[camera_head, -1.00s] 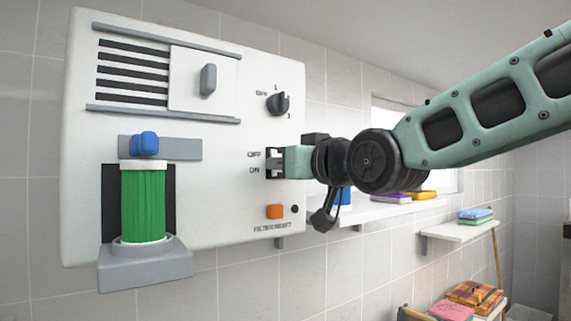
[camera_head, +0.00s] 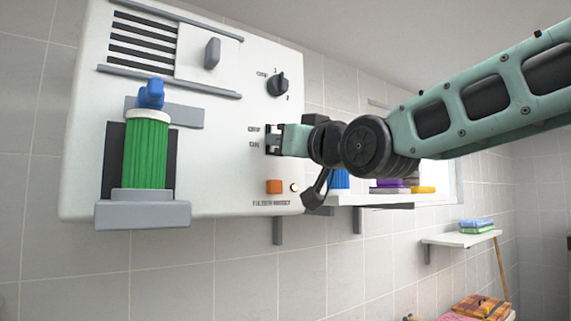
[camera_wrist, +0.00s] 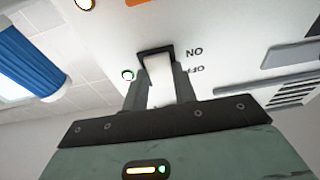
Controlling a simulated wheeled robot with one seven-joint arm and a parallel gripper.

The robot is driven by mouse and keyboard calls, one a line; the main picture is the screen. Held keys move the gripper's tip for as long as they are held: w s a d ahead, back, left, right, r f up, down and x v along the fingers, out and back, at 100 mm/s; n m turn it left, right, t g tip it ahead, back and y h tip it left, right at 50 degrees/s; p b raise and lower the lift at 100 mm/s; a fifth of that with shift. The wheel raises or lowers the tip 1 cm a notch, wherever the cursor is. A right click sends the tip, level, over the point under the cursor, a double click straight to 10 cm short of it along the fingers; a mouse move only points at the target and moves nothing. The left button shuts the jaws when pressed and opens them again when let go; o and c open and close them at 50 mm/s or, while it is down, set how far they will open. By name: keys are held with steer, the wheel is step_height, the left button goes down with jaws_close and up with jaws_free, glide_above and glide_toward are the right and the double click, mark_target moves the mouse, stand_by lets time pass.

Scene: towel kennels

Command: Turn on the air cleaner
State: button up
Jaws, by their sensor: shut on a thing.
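The air cleaner (camera_head: 225,160) is a white wall-mounted box in the head view. Its rocker switch, marked OFF above and ON below, is largely covered by my gripper (camera_head: 277,140). In the wrist view the white rocker (camera_wrist: 159,70) sits in a black frame, with my gripper's fingers (camera_wrist: 161,88) shut on it from both sides. A small round lamp (camera_head: 294,187) beside the orange filter reset button (camera_head: 274,187) glows. Another small round light (camera_wrist: 128,75) shines near the switch in the wrist view. A green filter cartridge (camera_head: 146,155) stands upright in its holder under a blue latch (camera_head: 151,93).
A black rotary dial (camera_head: 278,85) is above the switch. A grey handle (camera_head: 212,53) is on a cover beside the vents. Right of the cleaner, a shelf (camera_head: 350,200) bears folded towels, with another towel shelf (camera_head: 460,239) farther right.

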steer(key=shift+f+b, duration=0.4)
steer(key=shift+b, duration=0.55)
steer(key=shift+r+t+y+b, duration=0.3)
steer(key=shift+t+b, duration=0.05)
steer(key=shift+t, duration=0.05)
steer(key=o, duration=1)
steer(key=b+v, duration=1.7)
steer(key=b, duration=0.5)
steer(key=shift+b, duration=0.35)
